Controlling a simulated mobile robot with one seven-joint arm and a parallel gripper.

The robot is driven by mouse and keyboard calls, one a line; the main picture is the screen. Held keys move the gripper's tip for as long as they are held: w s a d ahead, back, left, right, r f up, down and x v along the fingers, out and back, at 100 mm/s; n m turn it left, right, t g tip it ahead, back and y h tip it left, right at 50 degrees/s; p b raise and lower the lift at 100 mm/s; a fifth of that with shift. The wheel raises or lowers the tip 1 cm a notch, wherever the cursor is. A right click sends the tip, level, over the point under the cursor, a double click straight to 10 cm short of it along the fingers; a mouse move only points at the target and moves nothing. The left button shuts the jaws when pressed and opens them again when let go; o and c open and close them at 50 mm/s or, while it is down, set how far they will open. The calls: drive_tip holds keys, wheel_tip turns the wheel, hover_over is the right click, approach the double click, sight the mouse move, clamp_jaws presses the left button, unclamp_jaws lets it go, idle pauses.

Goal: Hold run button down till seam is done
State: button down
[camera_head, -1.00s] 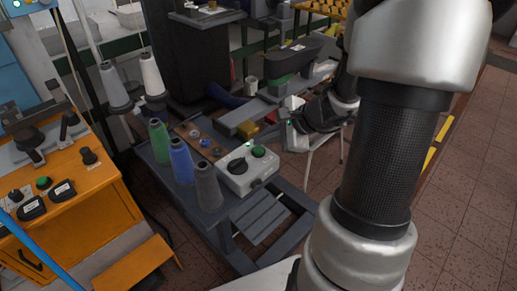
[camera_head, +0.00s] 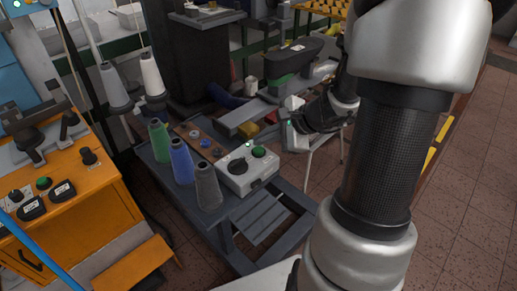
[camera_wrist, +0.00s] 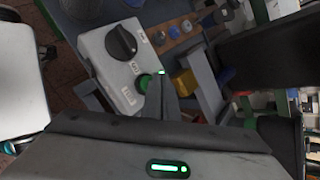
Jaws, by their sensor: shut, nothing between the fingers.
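The grey control box (camera_head: 234,182) sits on the blue-grey bench, with a black knob (camera_head: 238,167) and a green button (camera_head: 258,152) on top. In the wrist view the same box (camera_wrist: 98,57) shows the knob (camera_wrist: 121,41), small white labels and the green button (camera_wrist: 143,83). My gripper (camera_wrist: 161,76) is shut and empty. Its tip appears beside the button and partly overlaps its right edge; I cannot tell whether it touches. In the head view my gripper (camera_head: 289,136) is right of the box, its fingertips hard to make out.
Green, blue and grey thread cones (camera_head: 182,161) stand left of the box. The sewing machine arm (camera_head: 290,62) is behind it. A yellow block (camera_head: 249,130) lies behind the box. An orange cabinet (camera_head: 85,205) stands at left. Tiled floor is open at right.

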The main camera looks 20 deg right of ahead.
idle(0.4)
drive_tip(key=shift+f+b, duration=0.45)
drive_tip(key=shift+b, duration=0.15)
